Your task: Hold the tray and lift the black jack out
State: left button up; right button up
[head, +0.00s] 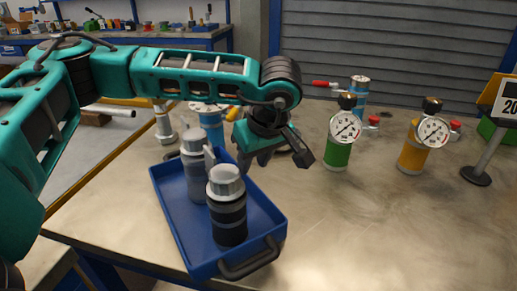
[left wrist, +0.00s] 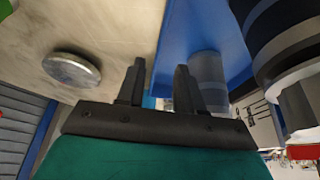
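The blue tray (head: 265,222) lies on the workbench with a dark handle at its near end. The black jack (head: 229,215), with a silver top, stands upright in the near part of the tray. A grey jack (head: 194,175) stands behind it. My left gripper (head: 290,156) is above the bench, just right of the tray's far part, holding nothing. In the left wrist view its two dark fingers (left wrist: 158,80) are apart, with the tray (left wrist: 185,35), grey jack (left wrist: 206,72) and black jack (left wrist: 280,35) beyond. My right gripper is not in view.
A blue jack (head: 211,122) stands behind the tray, partly hidden by my left arm. A green jack (head: 338,152) and a yellow jack (head: 413,155) with gauges stand to the right. A sign on a stand (head: 485,165) is at far right. The right front bench is clear.

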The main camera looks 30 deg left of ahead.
aim_at(248, 176)
pick_arm(q)
jog(key=b+x, duration=0.1)
jog(key=x, duration=0.6)
jog(key=shift+w+a+f, duration=0.1)
jog(key=shift+f, duration=0.1)
grip_shut()
dwell(1.2)
